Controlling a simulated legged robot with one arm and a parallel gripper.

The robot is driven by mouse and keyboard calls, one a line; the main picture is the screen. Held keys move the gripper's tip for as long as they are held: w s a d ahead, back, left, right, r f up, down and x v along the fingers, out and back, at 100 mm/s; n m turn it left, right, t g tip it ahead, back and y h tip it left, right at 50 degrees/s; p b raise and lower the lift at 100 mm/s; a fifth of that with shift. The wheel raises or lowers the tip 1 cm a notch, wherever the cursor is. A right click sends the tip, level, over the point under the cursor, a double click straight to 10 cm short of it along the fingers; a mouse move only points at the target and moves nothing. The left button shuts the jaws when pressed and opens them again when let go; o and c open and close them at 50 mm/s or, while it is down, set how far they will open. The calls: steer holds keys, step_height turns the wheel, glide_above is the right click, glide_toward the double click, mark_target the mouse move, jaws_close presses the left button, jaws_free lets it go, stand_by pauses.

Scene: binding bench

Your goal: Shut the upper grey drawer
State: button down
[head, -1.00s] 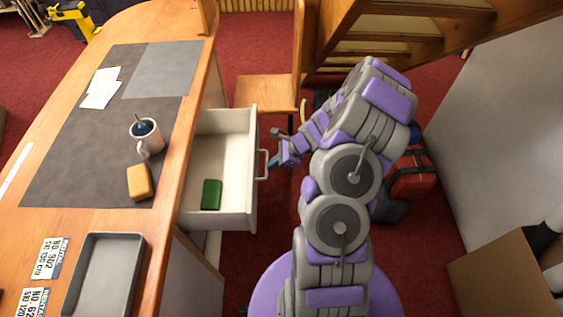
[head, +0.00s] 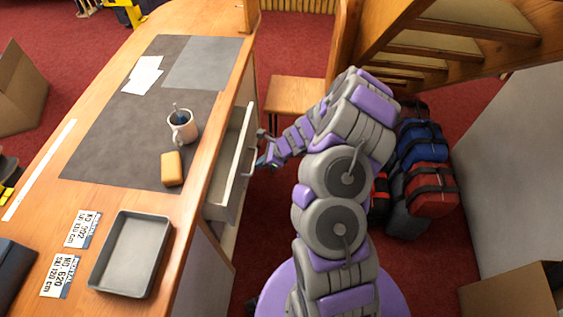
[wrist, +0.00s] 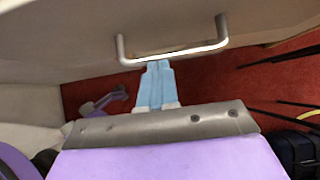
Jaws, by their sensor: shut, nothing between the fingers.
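The upper grey drawer (head: 238,165) juts a little way out from under the bench top in the head view; most of its inside is hidden beneath the bench. Its front and bar handle (head: 250,160) face my arm. The handle also shows in the wrist view (wrist: 173,53), across the top middle. My gripper (head: 262,160) is at the drawer front by the handle. In the wrist view its blue fingers (wrist: 155,85) are together and empty, their tips at or just under the handle bar. I cannot tell whether they touch the front.
On the bench top (head: 195,215) are a mug (head: 183,130), an orange block (head: 172,168), a grey tray (head: 132,255) and printed cards. A wooden chair (head: 300,95) stands behind the gripper. Bags (head: 430,185) lie on the red floor at the right.

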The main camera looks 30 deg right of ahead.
mark_target(243, 156)
steer(key=w+a, duration=0.2)
steer(key=a, duration=0.1)
steer(key=w+a, duration=0.3)
steer(key=shift+w+a, duration=0.1)
steer(key=shift+a, duration=0.15)
steer(key=shift+w+a+r+p, duration=0.15)
steer(key=shift+a+p, duration=0.15)
steer(key=shift+a, duration=0.2)
steer(key=shift+d, duration=0.1)
